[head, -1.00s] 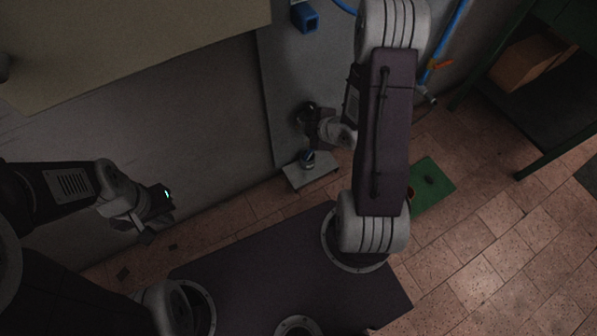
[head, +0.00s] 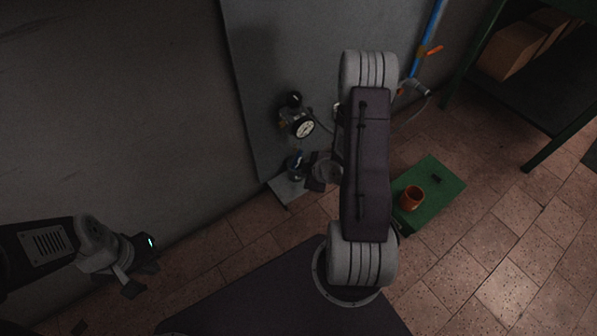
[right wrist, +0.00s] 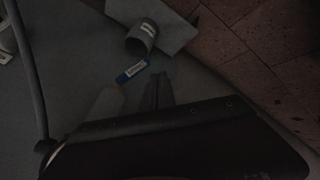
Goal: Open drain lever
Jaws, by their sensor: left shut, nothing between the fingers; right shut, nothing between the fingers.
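A small blue lever with a white label (right wrist: 132,72) shows in the right wrist view, just beyond my right gripper (right wrist: 160,88). A small gap seems to separate them; I cannot tell contact for sure. In the head view a small blue part (head: 296,163) sits under the pressure gauge (head: 303,128), beside my right gripper (head: 317,183), which is partly hidden by my arm. The right gripper is shut and empty. My left gripper (head: 133,289) is shut and empty at the far left, well away from the fittings.
A grey plate (head: 284,191) juts out below the fittings; in the right wrist view a grey cup-like cylinder (right wrist: 142,37) stands near it. A green-framed shelf (head: 545,149) stands at right.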

